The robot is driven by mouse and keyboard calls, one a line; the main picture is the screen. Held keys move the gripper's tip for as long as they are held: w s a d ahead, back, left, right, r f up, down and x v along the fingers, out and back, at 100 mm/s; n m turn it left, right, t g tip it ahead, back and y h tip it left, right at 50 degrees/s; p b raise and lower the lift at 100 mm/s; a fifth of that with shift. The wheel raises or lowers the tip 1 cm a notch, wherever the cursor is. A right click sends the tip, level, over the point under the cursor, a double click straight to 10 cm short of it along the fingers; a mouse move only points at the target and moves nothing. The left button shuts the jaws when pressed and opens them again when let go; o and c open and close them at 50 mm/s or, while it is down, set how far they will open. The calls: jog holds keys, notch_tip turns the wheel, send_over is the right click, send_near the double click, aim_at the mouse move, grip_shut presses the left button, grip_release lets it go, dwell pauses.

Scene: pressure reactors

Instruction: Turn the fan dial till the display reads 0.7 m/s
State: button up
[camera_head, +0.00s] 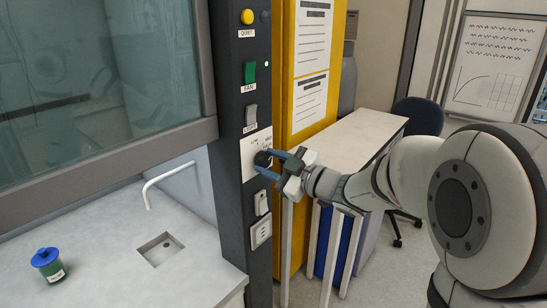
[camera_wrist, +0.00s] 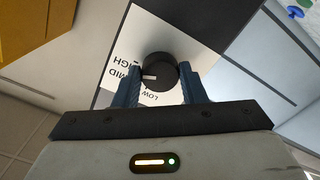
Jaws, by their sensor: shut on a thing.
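The fan dial (camera_head: 262,158) is a round black knob on a white plate on the dark post of the fume hood. In the wrist view the dial (camera_wrist: 159,70) sits between my two blue fingers, and its white mark points left, roughly toward the MID label. The labels HIGH, MID and LOW look upside down there. My gripper (camera_head: 267,163) is shut on the dial, and it shows in the wrist view (camera_wrist: 160,90) with a finger on each side. I see no readable airflow display in either view.
Above the dial are a light switch (camera_head: 251,115), a green FAN switch (camera_head: 250,72) and a yellow button (camera_head: 247,17). Sockets (camera_head: 261,232) sit below. A blue-capped green jar (camera_head: 48,266) stands on the hood worktop (camera_head: 110,270). A yellow cabinet (camera_head: 285,110) stands close behind.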

jog(key=shift+a+m+p, duration=0.1)
jog(key=shift+m+p, duration=1.25)
jog(key=shift+m, duration=0.85)
jog(key=o, duration=1)
jog(key=shift+b+v, duration=0.75)
jog(key=shift+v, duration=3.15)
